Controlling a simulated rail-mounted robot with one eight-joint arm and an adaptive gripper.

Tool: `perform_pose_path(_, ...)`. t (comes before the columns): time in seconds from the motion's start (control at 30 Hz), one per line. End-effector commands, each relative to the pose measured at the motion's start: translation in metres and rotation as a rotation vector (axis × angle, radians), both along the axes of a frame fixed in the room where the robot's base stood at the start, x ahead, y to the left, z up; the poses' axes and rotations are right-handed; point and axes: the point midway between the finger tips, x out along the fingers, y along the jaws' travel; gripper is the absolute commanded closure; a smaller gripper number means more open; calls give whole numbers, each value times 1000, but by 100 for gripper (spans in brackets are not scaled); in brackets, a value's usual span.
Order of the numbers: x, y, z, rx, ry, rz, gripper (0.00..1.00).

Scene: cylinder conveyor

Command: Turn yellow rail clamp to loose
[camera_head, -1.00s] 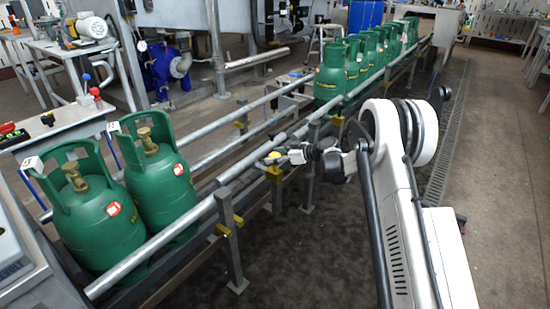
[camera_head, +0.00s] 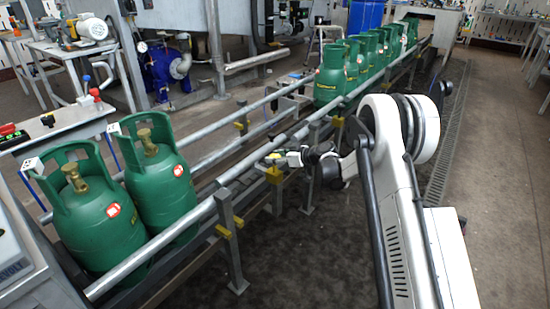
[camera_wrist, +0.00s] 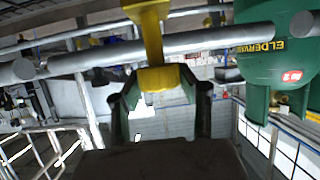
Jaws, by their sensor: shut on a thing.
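The yellow rail clamp (camera_wrist: 151,30) hangs down from the top of the wrist view, crossing in front of a grey rail tube (camera_wrist: 180,44). Its lower end sits between the two fingertips of my gripper (camera_wrist: 158,84), which is shut on it. In the head view my gripper (camera_head: 276,158) is beside the near side rail, just above a yellow part (camera_head: 274,175) on a rail post. The fingers and the clamp are small and partly merged there, so the clamp's exact angle is hard to tell.
Two green gas cylinders (camera_head: 158,180) stand on the conveyor at left. More cylinders (camera_head: 332,74) line up farther along it, and one green cylinder (camera_wrist: 272,60) shows at upper right in the wrist view. Another yellow clamp (camera_head: 228,229) is on a nearer post. The floor at right is open.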

Motion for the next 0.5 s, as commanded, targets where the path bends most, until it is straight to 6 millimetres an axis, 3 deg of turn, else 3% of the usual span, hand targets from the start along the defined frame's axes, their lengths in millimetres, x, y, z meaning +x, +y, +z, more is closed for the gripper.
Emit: perform_pose_path(0.5,-1,2,0,-1,-1,-406,92)
